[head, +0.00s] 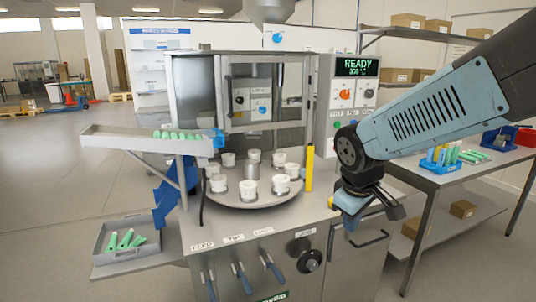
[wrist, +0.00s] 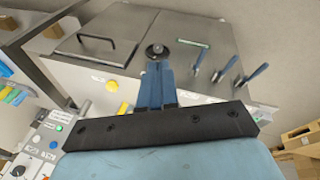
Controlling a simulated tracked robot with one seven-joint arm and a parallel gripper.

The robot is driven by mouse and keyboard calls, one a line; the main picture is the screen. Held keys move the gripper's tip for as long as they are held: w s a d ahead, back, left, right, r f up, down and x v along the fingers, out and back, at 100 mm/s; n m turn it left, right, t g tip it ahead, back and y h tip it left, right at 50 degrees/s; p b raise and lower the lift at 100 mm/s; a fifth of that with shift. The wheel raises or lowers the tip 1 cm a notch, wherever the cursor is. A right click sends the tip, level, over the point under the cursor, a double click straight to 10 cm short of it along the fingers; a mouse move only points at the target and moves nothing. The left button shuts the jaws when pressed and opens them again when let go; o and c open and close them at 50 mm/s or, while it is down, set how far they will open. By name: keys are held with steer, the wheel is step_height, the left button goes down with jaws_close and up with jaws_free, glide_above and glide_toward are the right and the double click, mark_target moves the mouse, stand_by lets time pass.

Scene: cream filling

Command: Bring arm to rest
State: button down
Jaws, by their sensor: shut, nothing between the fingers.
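My gripper (head: 376,212) is at the end of my arm, to the right of the filling machine's front corner in the head view. In the wrist view its blue fingers (wrist: 157,84) are together, with nothing between them. They point toward the machine's front panel (wrist: 210,40), over the black knob (wrist: 157,51) in that view. The gripper appears apart from the machine, though the exact gap cannot be told. The round turntable (head: 240,200) carries several white cups (head: 249,189) to the left of my arm.
A side table (head: 480,165) with coloured tubes (head: 442,155) stands at the right. A metal chute (head: 140,140) and a tray with green tubes (head: 125,240) are at the left. The machine's display (head: 357,67) reads READY. A yellow post (head: 310,168) stands beside the turntable.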

steer(key=s+d+r+m+t+y, duration=0.1)
steer(key=s+d+r+m+t, duration=0.1)
steer(key=s+d+r+m, duration=0.3)
steer(key=shift+s+r+m, duration=1.4)
steer(key=shift+s+r, duration=0.5)
steer(key=shift+s, duration=0.05)
stand_by(0.8)
